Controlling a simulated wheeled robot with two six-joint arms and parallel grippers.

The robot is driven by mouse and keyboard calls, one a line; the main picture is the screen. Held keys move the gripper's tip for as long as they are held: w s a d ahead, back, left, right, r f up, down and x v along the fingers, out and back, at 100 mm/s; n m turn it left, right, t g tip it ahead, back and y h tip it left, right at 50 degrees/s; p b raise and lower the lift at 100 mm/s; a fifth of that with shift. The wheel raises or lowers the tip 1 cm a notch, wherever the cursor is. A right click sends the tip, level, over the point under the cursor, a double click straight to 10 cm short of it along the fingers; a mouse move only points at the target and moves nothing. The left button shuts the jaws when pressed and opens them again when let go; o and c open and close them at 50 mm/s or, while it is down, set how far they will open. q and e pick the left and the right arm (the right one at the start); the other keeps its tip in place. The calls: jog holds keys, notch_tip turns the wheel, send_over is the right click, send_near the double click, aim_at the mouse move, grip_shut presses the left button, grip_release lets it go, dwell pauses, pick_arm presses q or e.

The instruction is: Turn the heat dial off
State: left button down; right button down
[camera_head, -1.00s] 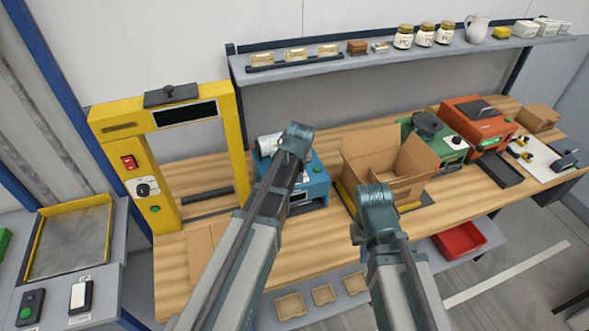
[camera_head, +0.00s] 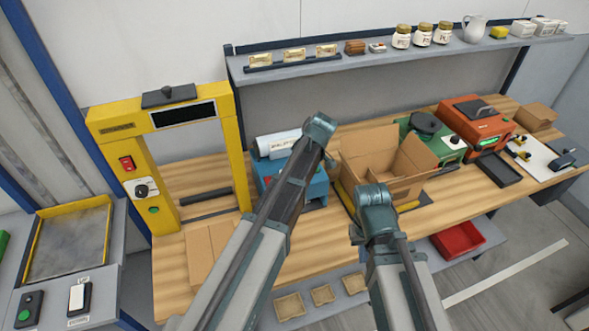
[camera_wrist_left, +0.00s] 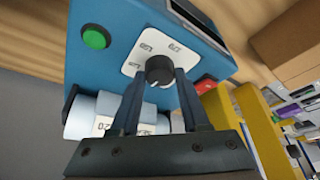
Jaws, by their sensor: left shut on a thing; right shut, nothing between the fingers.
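The heat dial (camera_wrist_left: 160,71) is a black knob on a white plate with printed numbers, on the face of a blue machine (camera_wrist_left: 215,99). My left gripper (camera_wrist_left: 157,80) is shut on the dial, one finger on each side. In the head view the blue machine (camera_head: 316,190) stands on the bench, and my left arm hides the dial and my left fingertips. My right gripper (camera_head: 372,198) is in front of the cardboard box, shut with nothing in it; its fingers are hard to make out.
A green button (camera_wrist_left: 96,38) and a red switch (camera_wrist_left: 205,84) flank the dial. A white roll (camera_head: 277,143) lies at the machine's back. A yellow frame machine (camera_head: 238,150) stands left, an open cardboard box (camera_head: 360,150) right. Bare bench lies in front (camera_head: 290,255).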

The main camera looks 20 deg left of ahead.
pick_arm(q)
jog(key=shift+n, duration=0.6)
jog(key=shift+g, duration=0.3)
jog(key=shift+c, duration=1.9)
grip_release()
jog(key=shift+r, duration=0.1)
jog(key=w+p+v, duration=0.1)
jog(key=p+v, duration=1.1)
jog(key=v, duration=0.1)
jog(key=shift+s+d+r+p, duration=0.2)
jog(key=shift+s+r+p, duration=0.1)
jog(key=shift+s+p, duration=0.15)
